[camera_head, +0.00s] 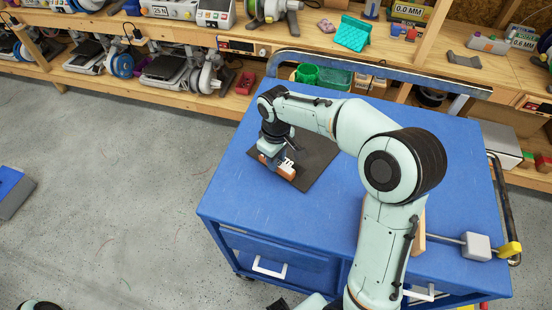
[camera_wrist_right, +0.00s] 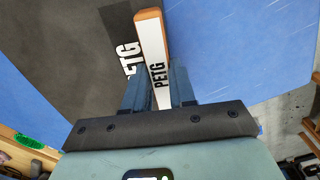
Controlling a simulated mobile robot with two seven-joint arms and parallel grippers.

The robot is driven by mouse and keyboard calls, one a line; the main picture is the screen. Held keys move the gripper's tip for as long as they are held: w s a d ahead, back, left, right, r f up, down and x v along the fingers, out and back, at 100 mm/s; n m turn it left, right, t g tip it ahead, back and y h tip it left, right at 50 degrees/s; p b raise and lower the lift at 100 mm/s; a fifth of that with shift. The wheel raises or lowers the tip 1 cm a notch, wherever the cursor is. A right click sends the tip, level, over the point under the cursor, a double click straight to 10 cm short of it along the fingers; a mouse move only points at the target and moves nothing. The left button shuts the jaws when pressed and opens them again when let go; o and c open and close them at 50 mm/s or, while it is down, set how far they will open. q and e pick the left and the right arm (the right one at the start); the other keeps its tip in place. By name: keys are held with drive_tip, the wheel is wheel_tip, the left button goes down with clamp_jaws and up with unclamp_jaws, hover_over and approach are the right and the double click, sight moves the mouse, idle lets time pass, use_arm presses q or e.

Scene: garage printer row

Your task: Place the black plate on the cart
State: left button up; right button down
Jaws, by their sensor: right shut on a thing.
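The black plate (camera_head: 318,160) lies flat over the blue top of the cart (camera_head: 232,195), near its left back part; I cannot tell whether it touches the cart top. A white and orange grip piece marked PETG stands at the plate's edge and also shows in the right wrist view (camera_wrist_right: 153,40). My right gripper (camera_head: 274,157) is shut on this grip piece, with a finger on each side of it. In the right wrist view the plate (camera_wrist_right: 65,60) spreads out to the left, with a PETG label on it.
A grey block with a yellow end (camera_head: 476,246) lies at the cart's right front, beside a wooden piece partly hidden by my arm. The cart's handrail (camera_head: 380,73) runs along its back. Behind stands a wooden workbench (camera_head: 180,95) with printers. Grey floor (camera_head: 120,190) at left is mostly clear.

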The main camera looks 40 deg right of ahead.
drive_tip(key=shift+f, duration=0.15)
drive_tip(key=c, duration=0.9)
unclamp_jaws()
use_arm(q)
drive_tip(key=shift+w+r+p, duration=0.9)
drive_tip(key=shift+r+p, duration=0.05)
drive_tip(key=shift+r, duration=0.25)
use_arm(e)
wheel_tip(320, 180, up, 12)
drive_tip(key=shift+r, duration=0.25)
